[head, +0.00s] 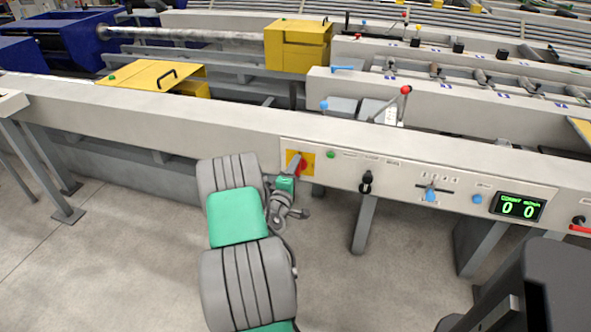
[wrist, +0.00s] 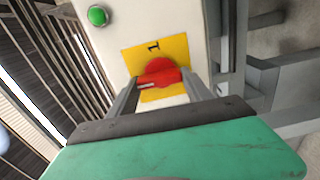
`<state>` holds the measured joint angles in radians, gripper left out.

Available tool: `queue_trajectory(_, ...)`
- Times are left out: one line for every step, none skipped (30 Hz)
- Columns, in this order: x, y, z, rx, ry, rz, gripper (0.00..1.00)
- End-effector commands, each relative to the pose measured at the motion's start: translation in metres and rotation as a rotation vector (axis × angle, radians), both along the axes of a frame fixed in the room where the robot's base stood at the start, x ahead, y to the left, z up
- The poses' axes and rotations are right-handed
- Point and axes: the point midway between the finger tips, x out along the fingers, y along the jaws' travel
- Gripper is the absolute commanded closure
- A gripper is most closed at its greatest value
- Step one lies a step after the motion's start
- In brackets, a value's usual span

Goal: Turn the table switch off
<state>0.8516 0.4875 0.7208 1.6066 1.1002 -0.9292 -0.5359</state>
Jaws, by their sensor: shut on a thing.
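The table switch is a red rotary knob (wrist: 159,75) on a yellow square plate (wrist: 142,57) in the wrist view. A black "1" is printed on the plate, beyond the knob. The yellow plate also shows in the head view (head: 307,157) at the left end of the control panel, with part of the red knob (head: 303,166) visible. My gripper (wrist: 160,86) has its two fingers on either side of the knob and is shut on it. In the head view my gripper (head: 295,163) reaches the plate from below, and my arm hides part of the front beam.
A green button (wrist: 97,15) sits beside the plate. Open floor lies in front.

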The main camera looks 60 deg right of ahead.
Motion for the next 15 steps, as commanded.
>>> queue_trajectory(-0.0002,0.0005,-0.0009,0.001,0.014,0.0,0.82)
queue_trajectory(-0.0002,0.0005,-0.001,0.0,0.021,0.0,0.82)
queue_trajectory(-0.0002,0.0005,-0.0012,-0.001,0.028,0.0,0.82)
queue_trajectory(-0.0002,0.0005,-0.0013,-0.002,0.033,0.0,0.82)
queue_trajectory(-0.0002,0.0005,-0.0013,-0.003,0.037,0.0,0.82)
queue_trajectory(-0.0002,0.0006,-0.0014,-0.004,0.042,0.0,0.82)
queue_trajectory(-0.0002,0.0006,-0.0015,-0.004,0.044,0.0,0.82)
queue_trajectory(-0.0002,0.0006,-0.0015,-0.004,0.046,0.0,0.82)
queue_trajectory(-0.0002,0.0006,-0.0016,-0.005,0.048,0.0,0.82)
queue_trajectory(-0.0002,0.0006,-0.0016,-0.005,0.048,0.0,0.82)
queue_trajectory(-0.0002,0.0006,-0.0016,-0.005,0.049,0.0,0.82)
queue_trajectory(-0.0002,0.0006,-0.0016,-0.006,0.049,0.0,0.82)
queue_trajectory(-0.0002,0.0006,-0.0016,-0.006,0.049,0.0,0.82)
queue_trajectory(-0.0003,0.0009,-0.0017,-0.006,0.049,0.0,0.82)
queue_trajectory(-0.0003,0.0012,-0.0016,-0.006,0.049,0.0,0.82)
